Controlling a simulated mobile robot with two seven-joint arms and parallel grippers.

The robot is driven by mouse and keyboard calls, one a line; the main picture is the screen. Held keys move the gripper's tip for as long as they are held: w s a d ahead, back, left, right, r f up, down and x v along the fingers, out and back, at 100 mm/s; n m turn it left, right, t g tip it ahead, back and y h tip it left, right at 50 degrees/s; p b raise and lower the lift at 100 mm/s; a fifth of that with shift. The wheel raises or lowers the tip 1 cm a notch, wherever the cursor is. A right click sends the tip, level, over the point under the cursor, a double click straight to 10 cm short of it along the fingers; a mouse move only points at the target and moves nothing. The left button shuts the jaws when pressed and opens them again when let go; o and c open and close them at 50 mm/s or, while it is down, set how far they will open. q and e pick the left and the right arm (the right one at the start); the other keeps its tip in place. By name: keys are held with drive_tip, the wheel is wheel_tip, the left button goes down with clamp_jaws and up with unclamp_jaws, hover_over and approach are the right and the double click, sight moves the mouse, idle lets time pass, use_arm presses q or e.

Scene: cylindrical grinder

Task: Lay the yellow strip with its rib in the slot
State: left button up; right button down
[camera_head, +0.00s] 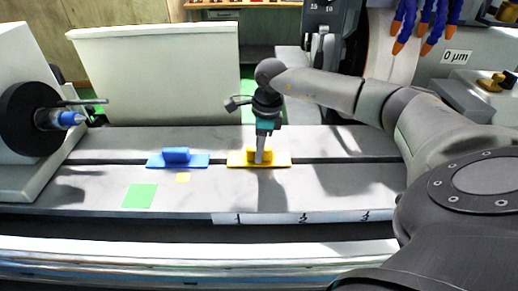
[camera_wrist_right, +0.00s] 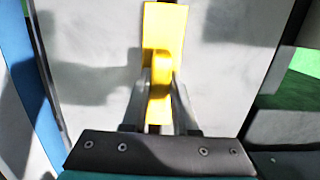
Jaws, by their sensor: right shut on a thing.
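The yellow strip (camera_head: 280,160) lies over the line of the long dark slot (camera_head: 335,160) in the grey machine table, with a raised yellow grip on top. Its rib is hidden underneath, and I cannot tell whether it sits in the slot or just above it. My right gripper (camera_head: 263,156) points down and is shut on the grip of the strip. In the right wrist view the strip (camera_wrist_right: 165,25) runs away from the fingers, which stand on both sides of its grip. My left gripper is not in view.
A blue strip (camera_head: 196,161) with a raised grip lies over the slot to the left. A dark round chuck (camera_head: 25,118) stands far left. The table right of the yellow strip is clear.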

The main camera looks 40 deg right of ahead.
sight(266, 148)
drive_tip(key=c, duration=0.6)
unclamp_jaws()
wheel_tip(266, 148, up, 15)
drive_tip(key=s+d+p, duration=0.1)
drive_tip(key=shift+d, duration=0.2)
drive_tip(key=shift+s, duration=0.1)
